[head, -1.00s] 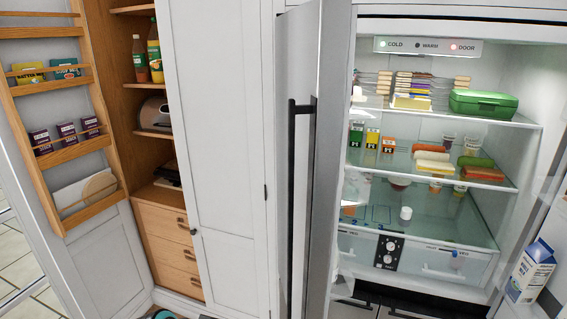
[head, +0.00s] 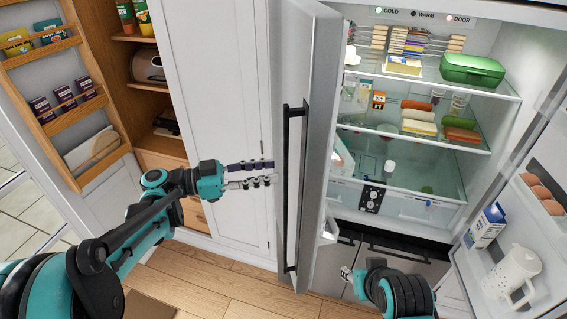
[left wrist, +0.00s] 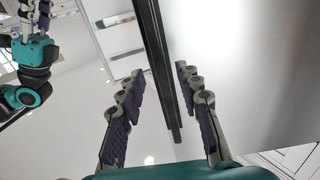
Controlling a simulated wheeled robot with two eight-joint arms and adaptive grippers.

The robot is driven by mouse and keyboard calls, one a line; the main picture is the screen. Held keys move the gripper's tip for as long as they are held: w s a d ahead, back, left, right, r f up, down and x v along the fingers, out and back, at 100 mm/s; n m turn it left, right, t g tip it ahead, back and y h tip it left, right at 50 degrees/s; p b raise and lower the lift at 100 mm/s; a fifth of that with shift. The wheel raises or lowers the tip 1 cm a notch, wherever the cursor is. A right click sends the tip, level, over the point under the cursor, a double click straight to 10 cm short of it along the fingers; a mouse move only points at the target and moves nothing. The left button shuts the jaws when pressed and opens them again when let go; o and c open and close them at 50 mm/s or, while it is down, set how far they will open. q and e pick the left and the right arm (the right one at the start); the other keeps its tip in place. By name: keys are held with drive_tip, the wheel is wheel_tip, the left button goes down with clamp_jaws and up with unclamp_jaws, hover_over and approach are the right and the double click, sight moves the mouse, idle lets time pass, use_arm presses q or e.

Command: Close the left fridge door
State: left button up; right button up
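The left fridge door (head: 318,140) is a silver-grey panel standing open, seen nearly edge-on, with a long black vertical handle (head: 292,185). My left gripper (head: 274,175) points at the handle from the left, with its fingertips just short of it. In the left wrist view the dark handle bar (left wrist: 156,62) runs between the spread fingers, with the door's grey face (left wrist: 245,70) to the right. The gripper (left wrist: 160,80) is open and empty. My right gripper (head: 348,275) shows only partly below the door, and its fingers are too small to read.
The right fridge door (head: 480,275) stands open with a milk carton (head: 486,226) and a white jug (head: 513,275) on it. The lit fridge interior holds food on glass shelves (head: 460,140). A white cabinet (head: 220,100) and an open pantry door (head: 70,100) are left.

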sight(284, 169)
use_arm(q)
drive_tip(key=shift+w+d+p, duration=0.2)
drive_tip(key=shift+w+d, duration=0.05)
drive_tip(key=shift+d, duration=0.9)
drive_tip(key=shift+w+d+p, duration=0.15)
drive_tip(key=shift+w+d, duration=0.1)
drive_tip(key=shift+d, duration=0.9)
clamp_jaws()
